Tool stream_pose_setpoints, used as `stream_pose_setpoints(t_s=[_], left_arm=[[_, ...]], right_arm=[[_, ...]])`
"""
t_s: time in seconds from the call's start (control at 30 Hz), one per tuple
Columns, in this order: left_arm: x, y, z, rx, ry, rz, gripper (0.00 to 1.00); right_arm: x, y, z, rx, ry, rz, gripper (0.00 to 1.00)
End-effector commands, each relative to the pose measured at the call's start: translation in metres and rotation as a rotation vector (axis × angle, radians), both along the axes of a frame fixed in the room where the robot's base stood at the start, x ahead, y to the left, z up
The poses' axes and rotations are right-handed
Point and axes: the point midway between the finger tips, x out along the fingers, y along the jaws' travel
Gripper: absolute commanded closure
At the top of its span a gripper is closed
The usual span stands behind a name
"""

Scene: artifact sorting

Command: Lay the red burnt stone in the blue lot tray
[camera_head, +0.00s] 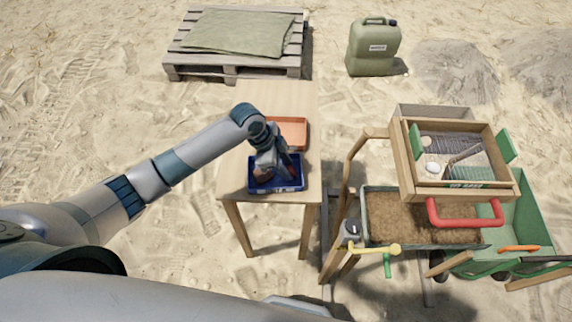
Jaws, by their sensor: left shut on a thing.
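The blue lot tray (289,187) stands near the front end of the narrow wooden table (257,97). My left gripper (268,176) points down over and into this tray. A small reddish-brown stone (263,175) shows at its fingertips, inside the tray's outline. The gripper is shut on it, though the fingers hide much of it. I cannot tell whether the stone touches the tray floor. My right gripper is not in view.
An orange tray (295,131) lies just behind the blue one. A wooden sieve frame (460,190) with a red handle (465,214) stands over a soil-filled tray (400,220) to the right. A pallet (235,67) and a green canister (373,50) stand behind on sand.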

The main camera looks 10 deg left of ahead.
Motion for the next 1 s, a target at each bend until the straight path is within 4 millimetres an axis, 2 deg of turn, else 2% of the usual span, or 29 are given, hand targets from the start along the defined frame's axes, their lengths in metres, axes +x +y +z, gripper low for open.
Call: stream_pose_setpoints(t_s=[0.2, 0.23, 0.3, 0.77, 1.0], left_arm=[[0.000, 0.000, -0.003, 0.000, 0.000, 0.000, 0.89], [0.000, 0.000, -0.003, 0.000, 0.000, 0.000, 0.65], [0.000, 0.000, -0.002, 0.000, 0.000, 0.000, 0.48], [0.000, 0.001, 0.003, -0.001, -0.001, 0.000, 0.48], [-0.002, 0.011, 0.027, 0.000, -0.004, -0.001, 0.48]], right_arm=[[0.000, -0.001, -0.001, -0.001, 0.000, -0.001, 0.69], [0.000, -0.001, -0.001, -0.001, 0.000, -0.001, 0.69], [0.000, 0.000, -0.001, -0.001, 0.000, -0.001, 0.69], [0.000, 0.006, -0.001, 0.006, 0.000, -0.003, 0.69], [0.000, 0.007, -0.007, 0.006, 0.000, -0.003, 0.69]])
